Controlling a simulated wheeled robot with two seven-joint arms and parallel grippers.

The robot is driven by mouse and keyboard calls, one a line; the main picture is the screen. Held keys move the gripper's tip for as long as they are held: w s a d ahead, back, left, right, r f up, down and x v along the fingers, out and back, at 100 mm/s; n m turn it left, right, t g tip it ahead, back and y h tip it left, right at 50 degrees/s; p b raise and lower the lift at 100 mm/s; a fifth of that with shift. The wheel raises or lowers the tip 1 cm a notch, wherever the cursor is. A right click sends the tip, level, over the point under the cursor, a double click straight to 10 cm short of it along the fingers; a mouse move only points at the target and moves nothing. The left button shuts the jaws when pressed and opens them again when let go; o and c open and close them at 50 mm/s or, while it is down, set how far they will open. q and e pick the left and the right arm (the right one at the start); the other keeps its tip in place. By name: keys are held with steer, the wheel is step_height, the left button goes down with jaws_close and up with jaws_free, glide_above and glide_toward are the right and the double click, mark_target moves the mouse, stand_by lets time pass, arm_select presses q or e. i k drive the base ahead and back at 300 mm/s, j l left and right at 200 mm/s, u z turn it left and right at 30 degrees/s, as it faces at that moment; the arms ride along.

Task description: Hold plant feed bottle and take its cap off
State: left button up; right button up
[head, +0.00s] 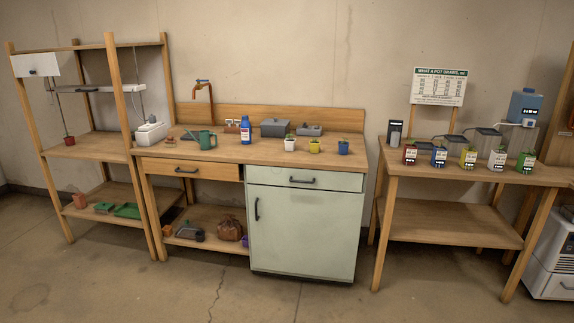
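A blue bottle (246,131) with a pale label stands upright on the wooden counter, against the back; it looks like the plant feed bottle, but its label is too small to read. Its narrow top seems to carry a cap, too small to make out clearly. Neither of my grippers is in view, and nothing touches the bottle.
The counter (225,155) also holds a green watering can (207,140), grey boxes (274,128) and small potted plants (290,144). A green-grey cabinet (304,230) is below. Shelves stand left; a table (455,170) with coloured pots stands right. The floor in front is clear.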

mark_target(245, 126)
steer(key=i+z, duration=0.1)
steer(key=i, duration=1.35)
steer(key=i+l+u, duration=0.15)
steer(key=i+u, duration=0.15)
steer(key=i, duration=0.2)
steer(key=i+l+u, duration=0.3)
steer(key=i, duration=0.2)
steer(key=i+l+u, duration=0.35)
steer(key=i, duration=0.15)
